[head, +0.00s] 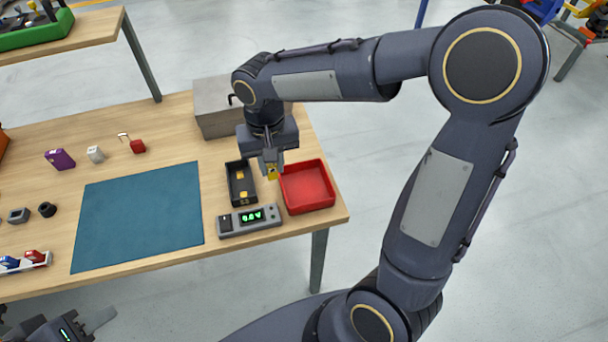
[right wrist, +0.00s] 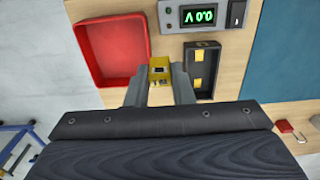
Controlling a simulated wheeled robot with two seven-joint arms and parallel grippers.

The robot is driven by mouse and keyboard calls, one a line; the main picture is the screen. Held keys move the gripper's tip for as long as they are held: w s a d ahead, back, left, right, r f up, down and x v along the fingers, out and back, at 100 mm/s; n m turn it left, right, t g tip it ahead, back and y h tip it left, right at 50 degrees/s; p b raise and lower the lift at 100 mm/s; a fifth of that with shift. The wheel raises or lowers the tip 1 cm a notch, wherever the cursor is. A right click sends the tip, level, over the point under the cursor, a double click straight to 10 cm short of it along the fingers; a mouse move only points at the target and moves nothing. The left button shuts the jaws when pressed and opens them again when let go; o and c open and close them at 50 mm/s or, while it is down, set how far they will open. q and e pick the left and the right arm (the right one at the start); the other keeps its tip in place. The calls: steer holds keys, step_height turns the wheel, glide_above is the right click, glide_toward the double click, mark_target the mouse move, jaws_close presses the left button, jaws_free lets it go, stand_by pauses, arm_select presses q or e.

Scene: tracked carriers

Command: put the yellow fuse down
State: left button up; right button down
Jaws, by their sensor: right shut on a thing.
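The yellow fuse (head: 272,173) is held between the fingertips of my right gripper (head: 270,165). In the right wrist view the fuse (right wrist: 160,70) sits between the two grey fingers (right wrist: 160,85), which are shut on it. It appears above the strip between the black holder (head: 232,187) and the red tray (head: 329,199); I cannot tell its exact height. The holder (right wrist: 211,47) shows yellow contacts inside and no fuse between them. My left gripper (head: 98,319) shows partly at the lower left, away from the table; its finger opening is unclear.
A meter (head: 235,226) reading about 0.0 V stands in front of the holder and tray. A grey box (head: 215,108) stands behind them. A teal mat (head: 138,215) lies clear to the left. Beyond it are a purple block (head: 60,159) and a red padlock (head: 138,146).

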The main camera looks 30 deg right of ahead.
steer(key=d+f, duration=0.3)
steer(key=d, duration=0.1)
steer(key=d+f, duration=0.4)
steer(key=shift+f, duration=1.75)
steer(key=shift+f, duration=0.1)
steer(key=c, duration=1.3)
jaws_free()
steer(key=shift+o, duration=0.2)
